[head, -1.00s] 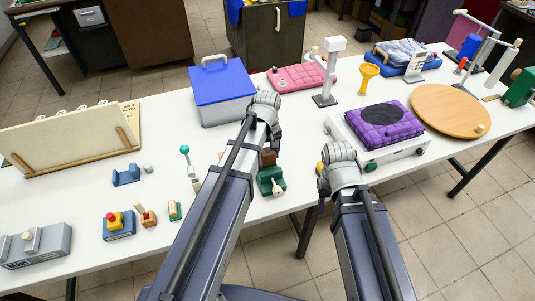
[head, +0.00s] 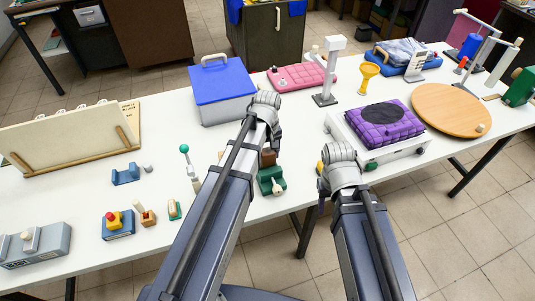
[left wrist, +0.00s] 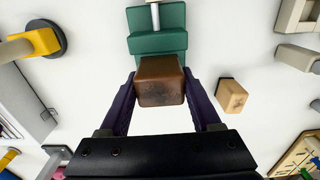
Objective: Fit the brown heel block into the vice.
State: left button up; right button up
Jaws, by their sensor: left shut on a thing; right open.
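The brown heel block (left wrist: 160,82) is held between the two purple fingers of my left gripper (left wrist: 159,88) in the left wrist view. In the head view the brown block (head: 268,158) shows just behind the green vice (head: 271,181), partly hidden by my left arm. In the left wrist view the block overlaps the near end of the green vice (left wrist: 157,30); I cannot tell whether it sits between the jaws or above them. My right gripper (head: 321,200) is open and empty, right of the vice; its fingers are mostly hidden.
A small wooden block (left wrist: 232,96) lies on the table close beside my left gripper. A blue-lidded box (head: 223,92) stands behind. A white machine with a purple cushion (head: 386,124) is to the right. The table's front edge is close to the vice.

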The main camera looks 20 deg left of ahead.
aim_at(267, 151)
pick_arm(q)
jog(key=shift+f+b, duration=2)
jog(key=shift+f, duration=0.05)
dwell(0.8)
jog(key=o, duration=1.5)
jog(key=shift+c, duration=0.2)
jog(key=shift+r, duration=0.15)
jog(key=shift+r+p, duration=3.35)
jog(key=shift+p, duration=0.15)
jog(key=shift+r, duration=0.15)
notch_tip(267, 151, up, 8)
jog(key=p, duration=0.8)
jog(key=shift+f, duration=0.2)
jog(key=shift+f, duration=0.1)
